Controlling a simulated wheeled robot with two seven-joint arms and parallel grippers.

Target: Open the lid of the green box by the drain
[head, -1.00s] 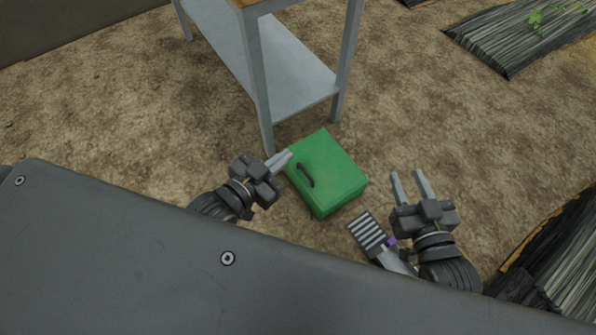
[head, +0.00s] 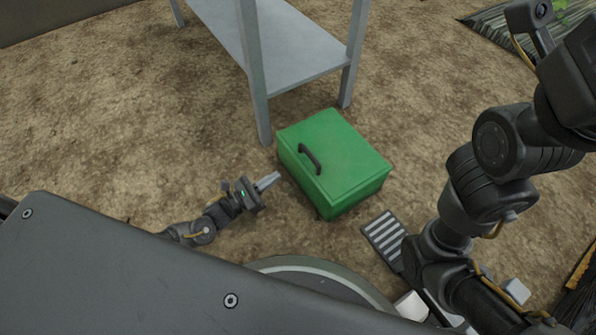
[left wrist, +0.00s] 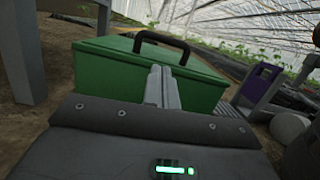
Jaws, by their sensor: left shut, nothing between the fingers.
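The green box (head: 345,165) stands on the soil with its lid down. A dark handle (head: 310,158) is on the lid's left part. In the left wrist view the green box (left wrist: 105,70) fills the middle, with the handle (left wrist: 160,42) arching above its top edge. My left gripper (head: 268,181) is shut and empty, low beside the box's left side. In the left wrist view its fingertips (left wrist: 161,72) stand in front of the box's side, below the handle. Whether they touch the box I cannot tell. The drain grate (head: 384,239) lies right of the box. My right gripper's fingers do not show.
A grey metal table (head: 262,50) stands behind the box, one leg close to its far left corner. My right arm fills the right side of the head view. Bare soil lies left of the box. A purple-sided object (left wrist: 262,82) stands at right in the left wrist view.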

